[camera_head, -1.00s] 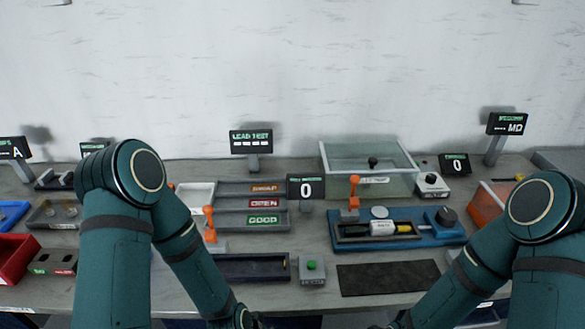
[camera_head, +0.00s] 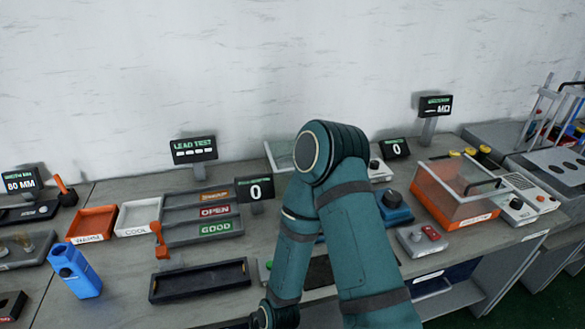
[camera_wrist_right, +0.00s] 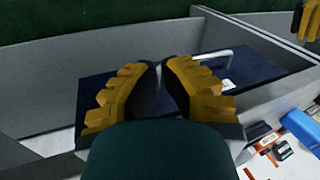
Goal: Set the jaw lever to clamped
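Which lever is the jaw lever cannot be told from labels. An upright orange lever (camera_head: 158,242) stands left of the sorting tray. Another lever with an orange top (camera_head: 60,183) leans near the 80 MM display. The blue fixture (camera_head: 398,217) with a black knob is mostly behind my right arm, and the orange lever on it is hidden. My right gripper shows in the wrist view (camera_wrist_right: 161,75), above a grey compartment holding a dark blue part. Its fingers are close with a narrow gap, and nothing visible is between them.
A dark empty tray (camera_head: 200,281) lies at the front. The sorting tray (camera_head: 175,203), a white cool tray (camera_head: 138,218) and an orange tray (camera_head: 92,223) stand behind it. A clear-walled orange bin (camera_head: 440,205) stands at right.

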